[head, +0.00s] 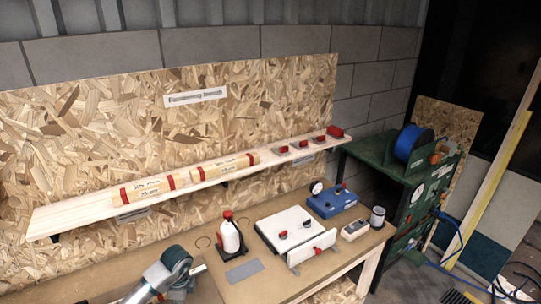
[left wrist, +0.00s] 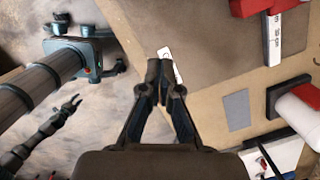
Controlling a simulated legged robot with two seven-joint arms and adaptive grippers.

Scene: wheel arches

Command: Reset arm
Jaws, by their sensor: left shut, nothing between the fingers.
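My left gripper (left wrist: 160,65) is in the middle of the left wrist view. Its two dark fingers meet at the tips, and it is shut and empty. It hangs over the edge of the wooden workbench (left wrist: 200,45), close to a small white tag (left wrist: 168,62). In the head view, only a part of my left arm shows at the bottom, and the fingers cannot be made out. A small dark claw at the left of the left wrist view looks like my right gripper (left wrist: 74,102), away from the bench over the floor. It is too small to read its jaws.
The bench holds a white bottle with a red cap (head: 230,237), a grey pad (head: 243,271), a white box (head: 287,228) and a blue case (head: 332,201). A sloping shelf (head: 90,212) with wrapped bundles is behind. A green cabinet (head: 385,160) stands right.

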